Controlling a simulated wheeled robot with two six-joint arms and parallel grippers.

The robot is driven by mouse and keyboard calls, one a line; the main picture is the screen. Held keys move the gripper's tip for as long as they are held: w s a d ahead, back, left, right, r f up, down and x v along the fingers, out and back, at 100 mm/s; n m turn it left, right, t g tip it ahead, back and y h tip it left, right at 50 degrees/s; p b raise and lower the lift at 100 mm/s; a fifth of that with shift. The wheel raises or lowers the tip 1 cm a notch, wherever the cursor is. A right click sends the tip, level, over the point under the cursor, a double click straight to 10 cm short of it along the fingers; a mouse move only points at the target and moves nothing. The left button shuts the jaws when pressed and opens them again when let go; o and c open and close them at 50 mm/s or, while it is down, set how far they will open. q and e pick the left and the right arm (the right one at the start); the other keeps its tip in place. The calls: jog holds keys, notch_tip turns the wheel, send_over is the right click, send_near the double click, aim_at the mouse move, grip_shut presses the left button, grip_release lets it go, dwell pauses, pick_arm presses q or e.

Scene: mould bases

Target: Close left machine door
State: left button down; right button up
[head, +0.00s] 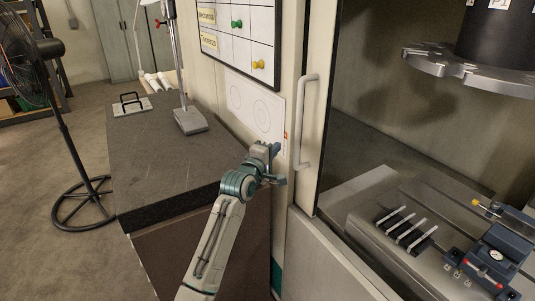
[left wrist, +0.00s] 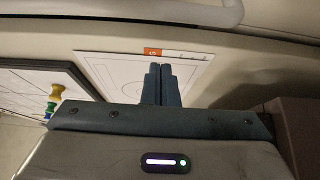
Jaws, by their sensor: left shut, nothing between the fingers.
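The left machine door (head: 318,105) is a pale frame at the left side of the machine opening, with a long vertical white handle (head: 305,125). The machine interior to its right is in plain view. My left gripper (head: 277,150) is just left of the handle's lower half, apart from it as far as I can tell. Its fingers (left wrist: 161,84) are shut and empty in the left wrist view. The handle also shows there as a white bar (left wrist: 185,12) across the top, beyond the fingertips. My right gripper is not in view.
A dark-topped bench (head: 160,155) stands left of the machine, carrying a height stand (head: 190,120). A whiteboard with pins (head: 240,35) and a paper sheet (head: 250,108) are on the panel behind my gripper. A fan (head: 60,120) stands far left. A vise (head: 497,260) sits inside the machine.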

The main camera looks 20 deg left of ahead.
pick_arm(q)
jog(key=shift+w+d+r+p, duration=0.1)
jog(key=shift+w+d+p, duration=0.2)
jog(key=shift+w, duration=0.25)
jog(key=shift+w+d+r+p, duration=0.1)
jog(key=shift+w+d+p, duration=0.15)
jog(key=shift+w, duration=0.3)
jog(key=s+d, duration=0.1)
jog(key=d+p, duration=0.1)
jog(key=shift+s+d+f, duration=0.2)
jog(key=shift+s+d, duration=0.15)
jog(key=shift+s, duration=0.05)
jog(key=shift+w, duration=0.1)
